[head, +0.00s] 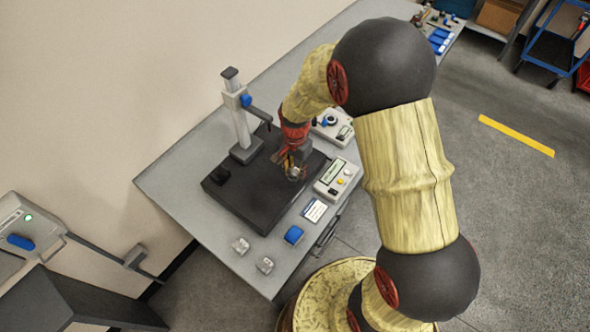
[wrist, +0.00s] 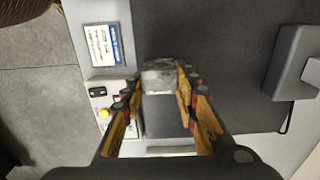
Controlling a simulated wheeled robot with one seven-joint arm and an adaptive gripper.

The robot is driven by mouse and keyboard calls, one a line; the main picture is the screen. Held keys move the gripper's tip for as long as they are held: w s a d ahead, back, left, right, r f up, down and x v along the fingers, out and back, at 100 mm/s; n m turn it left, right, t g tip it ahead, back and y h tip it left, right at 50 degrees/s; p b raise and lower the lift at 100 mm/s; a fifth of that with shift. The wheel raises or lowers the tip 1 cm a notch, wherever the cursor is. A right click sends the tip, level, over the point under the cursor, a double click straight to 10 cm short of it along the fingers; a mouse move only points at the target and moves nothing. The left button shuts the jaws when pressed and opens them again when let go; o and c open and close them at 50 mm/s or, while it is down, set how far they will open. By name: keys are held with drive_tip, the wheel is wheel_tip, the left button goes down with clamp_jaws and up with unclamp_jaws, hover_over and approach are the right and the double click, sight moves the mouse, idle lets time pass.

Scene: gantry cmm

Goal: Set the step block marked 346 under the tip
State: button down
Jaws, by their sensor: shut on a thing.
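My gripper (head: 292,168) is over the dark plate (head: 253,213) of the measuring stand. In the wrist view my gripper (wrist: 161,72) is shut on a shiny grey step block (wrist: 160,80), held between the fingertips. The number on the block cannot be read. In the head view the block is mostly hidden by the fingers. The stand's pale column (head: 240,125) rises at the plate's back left, with a dark side arm (head: 258,114) reaching right. The tip itself cannot be made out. Whether the block touches the plate cannot be told.
Two small shiny blocks (head: 240,245) (head: 265,265) and a blue item (head: 293,235) lie at the bench's front. A card (head: 315,210) and a console (head: 336,178) stand right of the plate.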

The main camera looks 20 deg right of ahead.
drive_tip(key=shift+f+b, duration=0.3)
drive_tip(key=shift+f, duration=0.2)
idle(0.4)
drive_tip(key=c, duration=1.3)
unclamp_jaws()
drive_tip(key=shift+o, duration=0.8)
drive_tip(key=shift+o, duration=1.2)
drive_tip(key=shift+r+p, duration=2.45)
drive_tip(key=shift+r, duration=1.1)
